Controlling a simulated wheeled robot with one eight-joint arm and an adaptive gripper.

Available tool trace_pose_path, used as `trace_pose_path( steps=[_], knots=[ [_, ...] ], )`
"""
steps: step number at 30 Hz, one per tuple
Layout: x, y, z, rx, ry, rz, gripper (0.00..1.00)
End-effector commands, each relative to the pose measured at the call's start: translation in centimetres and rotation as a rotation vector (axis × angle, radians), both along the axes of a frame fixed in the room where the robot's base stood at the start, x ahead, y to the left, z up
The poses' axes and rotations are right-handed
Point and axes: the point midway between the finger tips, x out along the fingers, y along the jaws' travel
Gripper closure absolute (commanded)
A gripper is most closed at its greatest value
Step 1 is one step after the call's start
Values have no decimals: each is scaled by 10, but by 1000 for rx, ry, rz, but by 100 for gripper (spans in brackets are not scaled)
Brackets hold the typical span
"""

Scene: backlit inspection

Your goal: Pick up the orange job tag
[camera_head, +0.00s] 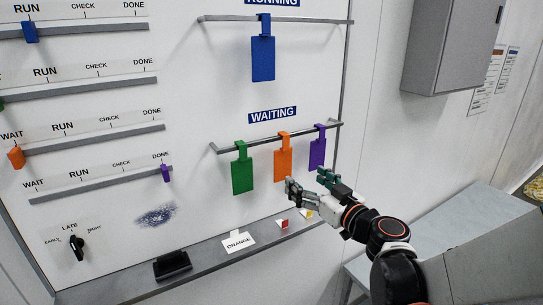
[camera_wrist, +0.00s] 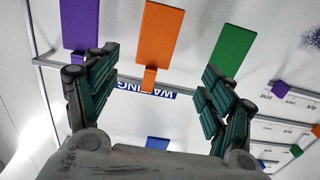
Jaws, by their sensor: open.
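The orange job tag (camera_head: 283,164) hangs by its hook from the rail under the WAITING label, between a green tag (camera_head: 243,172) and a purple tag (camera_head: 318,150). My gripper (camera_head: 307,182) is open and empty, in front of the rail and a little below and right of the orange tag in the head view. In the wrist view, which is turned upside down, the orange tag (camera_wrist: 159,35) shows between the spread fingers of my gripper (camera_wrist: 161,62). It appears apart from both fingers. The tag is not hidden in either view.
A blue tag (camera_head: 263,58) hangs on the upper RUNNING rail. Sliders line the board's left side. A grey cabinet (camera_head: 452,45) is at upper right.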

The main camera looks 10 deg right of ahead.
Motion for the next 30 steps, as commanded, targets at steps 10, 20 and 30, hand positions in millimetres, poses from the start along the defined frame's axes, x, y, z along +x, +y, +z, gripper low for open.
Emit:
trace_pose_path(
  steps=[10, 20, 30],
  knots=[
    [59, 19, 2, 1, -1, 1, 25],
    [83, 24, 5, 2, 0, 0, 25],
    [119, 32, 7, 2, 0, -1, 25]
  ],
)
